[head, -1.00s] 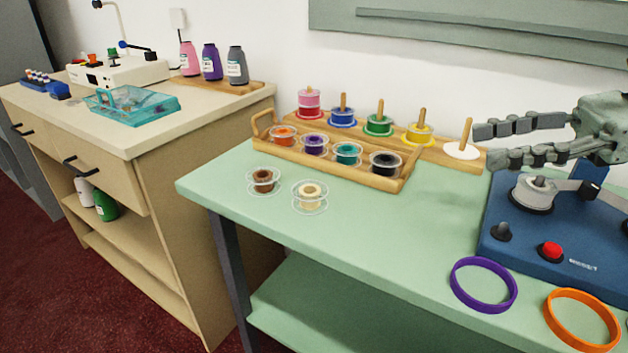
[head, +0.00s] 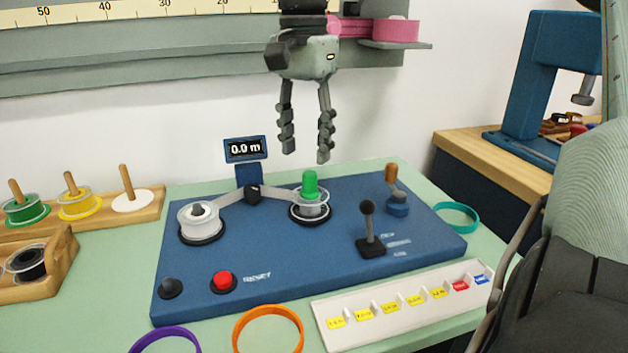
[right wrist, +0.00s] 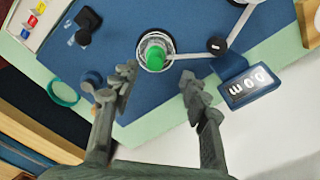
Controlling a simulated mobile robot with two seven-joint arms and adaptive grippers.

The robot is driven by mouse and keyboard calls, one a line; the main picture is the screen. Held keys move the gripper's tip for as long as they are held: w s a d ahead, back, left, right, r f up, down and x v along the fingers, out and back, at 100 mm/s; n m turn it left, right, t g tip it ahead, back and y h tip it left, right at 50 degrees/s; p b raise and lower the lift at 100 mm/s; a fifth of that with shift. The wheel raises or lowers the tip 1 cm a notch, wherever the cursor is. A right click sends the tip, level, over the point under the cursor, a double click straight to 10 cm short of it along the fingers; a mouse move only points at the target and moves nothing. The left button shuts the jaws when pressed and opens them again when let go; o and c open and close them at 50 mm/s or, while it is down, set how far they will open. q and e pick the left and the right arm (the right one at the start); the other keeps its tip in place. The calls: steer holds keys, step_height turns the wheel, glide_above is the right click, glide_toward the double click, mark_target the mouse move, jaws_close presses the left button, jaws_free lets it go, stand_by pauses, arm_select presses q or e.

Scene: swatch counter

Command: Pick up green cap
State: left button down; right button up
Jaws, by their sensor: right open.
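The green cap (head: 310,184) stands upright on top of a clear spool on the right spindle of the blue winding machine (head: 290,245). My right gripper (head: 305,157) is open and empty, pointing down just above and behind the cap in the head view. In the right wrist view the cap (right wrist: 160,64) lies a little beyond the gap between the two open fingers (right wrist: 155,88), not touching them. My left gripper is not in view.
A silver spool (head: 199,221), a black lever (head: 369,230) and a wooden-handled crank (head: 395,190) rise from the machine. The display (head: 246,149) stands behind. Orange (head: 268,330), purple (head: 165,342) and teal (head: 457,217) rings lie around it. A white labelled strip (head: 400,305) lies in front.

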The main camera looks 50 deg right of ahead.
mark_target(310, 173)
steer(key=f, duration=0.6)
steer(key=shift+s, duration=0.35)
steer(key=c, duration=0.9)
